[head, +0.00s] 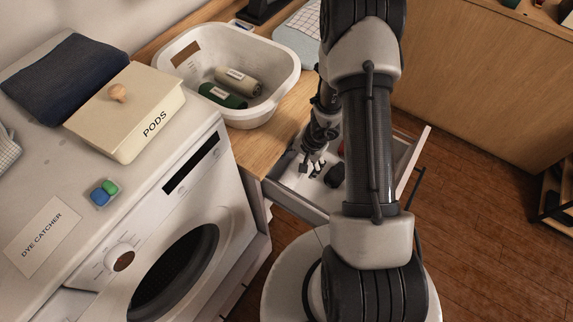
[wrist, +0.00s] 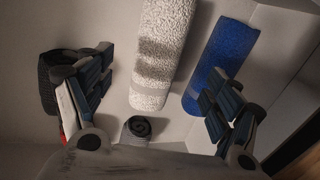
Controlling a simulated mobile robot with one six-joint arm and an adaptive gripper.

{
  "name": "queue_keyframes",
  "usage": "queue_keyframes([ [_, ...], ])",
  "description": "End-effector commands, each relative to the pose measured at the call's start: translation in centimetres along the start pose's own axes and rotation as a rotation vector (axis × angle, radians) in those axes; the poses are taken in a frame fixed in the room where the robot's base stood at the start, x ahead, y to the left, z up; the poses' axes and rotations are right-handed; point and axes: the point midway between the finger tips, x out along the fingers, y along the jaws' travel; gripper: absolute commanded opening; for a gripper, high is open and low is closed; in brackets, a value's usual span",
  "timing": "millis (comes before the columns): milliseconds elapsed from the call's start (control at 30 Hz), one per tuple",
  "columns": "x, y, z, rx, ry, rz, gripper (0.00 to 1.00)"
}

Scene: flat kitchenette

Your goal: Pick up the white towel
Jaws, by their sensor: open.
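The white towel (wrist: 162,52) is a speckled, rolled towel lying in the open drawer. In the wrist view it is at the top centre, running lengthwise away from me, its near end between my fingers. My gripper (wrist: 158,82) is open and empty, one finger on each side of the towel's near end. I cannot tell how high it is above the towel. In the head view my gripper (head: 313,165) is down in the drawer (head: 301,187), and my arm hides part of it. I cannot make out the white towel there.
A blue rolled towel (wrist: 222,58) lies right of the white one, close to my right finger. A dark roll (wrist: 137,127) is nearer, and a dark item (wrist: 50,80) is behind my left finger. A laundry basket (head: 265,107) stands on the counter above.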

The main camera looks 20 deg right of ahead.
Motion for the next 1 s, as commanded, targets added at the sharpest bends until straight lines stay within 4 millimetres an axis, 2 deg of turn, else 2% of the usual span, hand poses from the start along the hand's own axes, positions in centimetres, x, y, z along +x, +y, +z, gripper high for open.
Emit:
queue_keyframes([
  [500,6.8,-0.1,-0.3,0.000,-0.003,0.001,0.83],
  [833,7.1,-0.2,-0.4,-0.001,-0.001,0.000,0.83],
  [1000,7.1,-0.1,-0.3,0.000,-0.001,0.000,0.71],
])
